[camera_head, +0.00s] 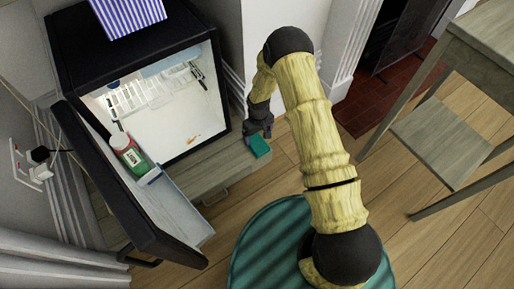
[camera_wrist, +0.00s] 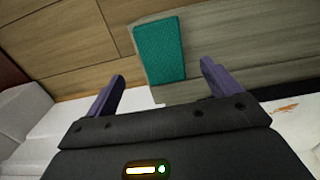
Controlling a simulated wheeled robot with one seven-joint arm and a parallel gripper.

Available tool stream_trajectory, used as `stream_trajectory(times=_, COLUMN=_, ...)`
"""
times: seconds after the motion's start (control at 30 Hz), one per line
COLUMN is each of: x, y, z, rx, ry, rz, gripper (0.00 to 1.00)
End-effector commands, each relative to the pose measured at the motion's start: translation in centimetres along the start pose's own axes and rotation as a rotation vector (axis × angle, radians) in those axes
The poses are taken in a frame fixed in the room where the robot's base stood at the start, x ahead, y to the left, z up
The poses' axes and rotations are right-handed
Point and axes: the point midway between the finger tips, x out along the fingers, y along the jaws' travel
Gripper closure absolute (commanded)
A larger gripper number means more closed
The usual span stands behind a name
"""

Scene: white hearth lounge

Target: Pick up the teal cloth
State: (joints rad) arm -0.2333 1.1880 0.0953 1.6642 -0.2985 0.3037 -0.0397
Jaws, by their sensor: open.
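The teal cloth (camera_head: 258,145) is a small folded rectangle lying at the edge of the low grey wooden cabinet top, just right of the black mini fridge. In the wrist view the teal cloth (camera_wrist: 160,50) lies flat on the grey wood, ahead of the fingers and near the middle. My gripper (camera_head: 254,130) is right beside the cloth in the head view. In the wrist view my gripper (camera_wrist: 162,85) has its two purple-grey fingers wide apart, with nothing between them. The cloth appears beyond the fingertips; whether they touch it cannot be told.
The mini fridge (camera_head: 135,20) stands open, its door (camera_head: 150,190) swung out with a green bottle (camera_head: 130,152) in the door shelf. A striped box (camera_head: 125,15) sits on top. A white wall and pillar are behind the arm. A wooden table (camera_head: 440,145) stands right.

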Motion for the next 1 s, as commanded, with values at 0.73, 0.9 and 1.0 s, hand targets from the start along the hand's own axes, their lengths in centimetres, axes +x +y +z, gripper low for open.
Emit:
stream_trajectory(times=0.73, x=3.8, y=-0.3, z=-0.1, rx=0.000, ry=0.000, rz=0.000, gripper=0.11)
stream_trajectory(times=0.9, x=5.6, y=-0.3, z=-0.1, rx=0.000, ry=0.000, rz=0.000, gripper=0.11)
stream_trajectory(times=1.0, x=5.9, y=-0.3, z=-0.2, rx=0.000, ry=0.000, rz=0.001, gripper=0.11)
